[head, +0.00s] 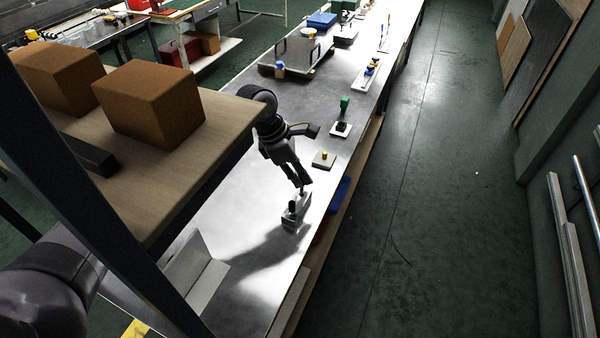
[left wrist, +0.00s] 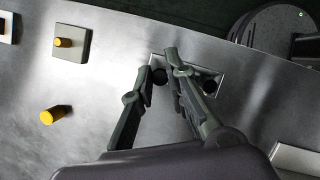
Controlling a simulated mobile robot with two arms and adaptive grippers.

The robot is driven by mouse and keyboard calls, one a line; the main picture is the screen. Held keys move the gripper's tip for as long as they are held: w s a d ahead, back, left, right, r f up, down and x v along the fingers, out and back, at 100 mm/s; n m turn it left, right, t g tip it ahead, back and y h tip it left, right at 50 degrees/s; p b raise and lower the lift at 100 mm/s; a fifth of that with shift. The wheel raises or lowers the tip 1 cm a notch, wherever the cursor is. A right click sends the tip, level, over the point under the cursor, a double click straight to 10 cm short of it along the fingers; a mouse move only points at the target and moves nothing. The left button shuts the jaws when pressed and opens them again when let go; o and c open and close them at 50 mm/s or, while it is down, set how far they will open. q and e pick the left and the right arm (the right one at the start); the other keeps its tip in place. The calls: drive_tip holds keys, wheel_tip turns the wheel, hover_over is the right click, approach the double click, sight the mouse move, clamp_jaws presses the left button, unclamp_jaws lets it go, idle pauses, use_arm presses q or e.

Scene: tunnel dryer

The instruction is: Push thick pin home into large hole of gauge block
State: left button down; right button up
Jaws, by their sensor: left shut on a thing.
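The grey gauge block (head: 303,215) stands on the metal bench top. It also shows in the left wrist view (left wrist: 186,66), with a dark round pin or hole (left wrist: 210,85) near its right end. My left gripper (head: 302,187) points down at the block from above. In the left wrist view its fingertips (left wrist: 158,66) are on either side of a dark round piece (left wrist: 160,77) at the block's left end, which looks like the thick pin. The fingers cover part of it, so I cannot tell how deep it sits. My right gripper is not in view.
A plate with a yellow peg (head: 324,154) stands behind the block. In the left wrist view another yellow peg (left wrist: 55,114) is on the bench. Cardboard boxes (head: 150,100) stand on a raised shelf to the left. An angled grey piece (head: 197,272) is at the front.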

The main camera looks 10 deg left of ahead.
use_arm(q)
drive_tip(key=shift+b, duration=0.8)
idle(1.2)
drive_tip(key=shift+f+b, duration=1.6)
drive_tip(key=shift+f, duration=0.1)
drive_tip(key=c, duration=1.5)
unclamp_jaws()
drive_tip(key=shift+r, duration=0.1)
drive_tip(key=v, duration=1.2)
